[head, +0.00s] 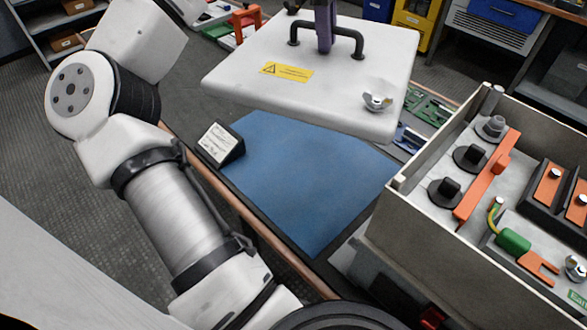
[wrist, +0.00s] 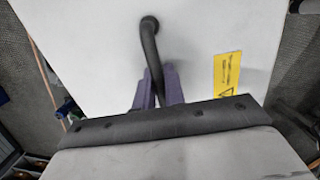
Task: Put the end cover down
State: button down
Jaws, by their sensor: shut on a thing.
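In the wrist view the fingers (wrist: 158,88) grip the handle, and the cover's white face (wrist: 90,50) fills most of the picture. The cover's underside is hidden.
An open box (head: 425,215) with terminals, orange bars and a green part stands on the right. A small sign block (head: 220,145) sits at the mat's left edge. Green boards (head: 430,107) lie behind the mat at right. The visible mat is bare.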

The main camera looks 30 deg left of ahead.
notch_tip(320, 180, down, 8)
jog(key=b, duration=0.9)
send_over(315, 171)
notch_tip(315, 171, down, 20)
jog(key=shift+f, duration=0.15)
jog(key=c, duration=1.9)
grip_release()
jog(key=shift+f, duration=0.15)
jog(key=o, duration=0.4)
jog(key=r, duration=0.4)
jog(key=a+r+p, duration=0.1)
jog(key=r, duration=0.3)
jog(key=r+p, duration=0.1)
jog(key=r, duration=0.3)
jog(key=shift+a+r, duration=0.15)
jog(key=shift+a, duration=0.05)
